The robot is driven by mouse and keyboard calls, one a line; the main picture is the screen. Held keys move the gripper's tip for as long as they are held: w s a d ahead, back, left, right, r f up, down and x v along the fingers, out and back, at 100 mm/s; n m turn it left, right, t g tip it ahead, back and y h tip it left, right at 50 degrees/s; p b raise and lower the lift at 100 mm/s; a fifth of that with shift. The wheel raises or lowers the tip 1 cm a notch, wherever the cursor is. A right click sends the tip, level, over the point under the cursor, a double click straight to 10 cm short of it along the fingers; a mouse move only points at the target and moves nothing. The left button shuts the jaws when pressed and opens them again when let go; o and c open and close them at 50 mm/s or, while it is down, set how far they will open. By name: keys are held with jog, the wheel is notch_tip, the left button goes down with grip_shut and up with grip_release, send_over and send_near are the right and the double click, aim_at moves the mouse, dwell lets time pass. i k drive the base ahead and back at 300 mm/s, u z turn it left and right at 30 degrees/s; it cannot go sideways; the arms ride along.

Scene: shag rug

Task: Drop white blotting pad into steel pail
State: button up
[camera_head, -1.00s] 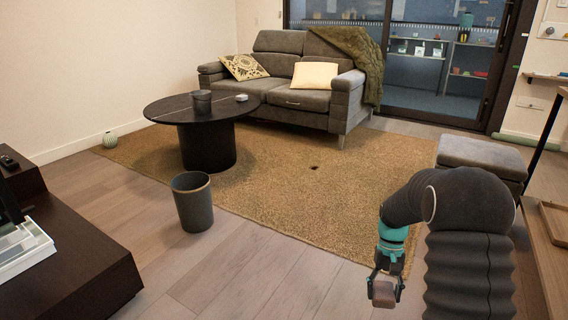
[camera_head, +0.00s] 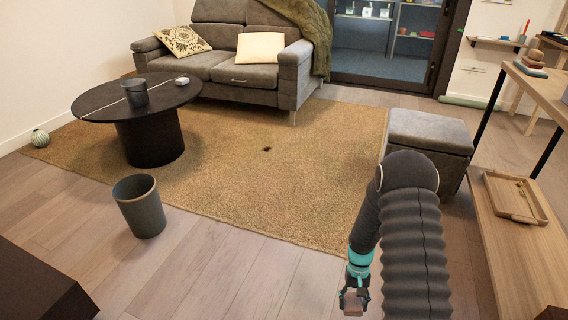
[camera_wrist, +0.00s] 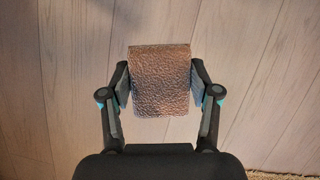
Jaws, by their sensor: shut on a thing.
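My gripper (camera_head: 354,300) is at the lower right of the head view, above the wood floor. In the wrist view it is shut on a brownish, crinkly-textured block (camera_wrist: 160,80), gripped at both sides. The block does not look white, and its underside is hidden. A small white item (camera_head: 181,81) lies on the round black coffee table (camera_head: 98,107); I cannot tell if it is a pad. A larger grey bin (camera_head: 141,208) stands upright on the floor, well left of my gripper. Neither is clearly steel.
A tan shag rug (camera_head: 290,180) covers the middle floor. A grey sofa (camera_head: 245,70) stands behind, a grey ottoman (camera_head: 430,131) at right. A wooden shelf unit (camera_head: 510,260) edges the right side; a dark cabinet (camera_head: 40,290) is lower left. Floor between bin and gripper is clear.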

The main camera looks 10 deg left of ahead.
aim_at(140, 98)
jog(key=z, duration=0.1)
jog(key=i, duration=3.05)
jog(key=u, duration=1.45)
jog(key=i, duration=0.9)
jog(key=u, duration=0.95)
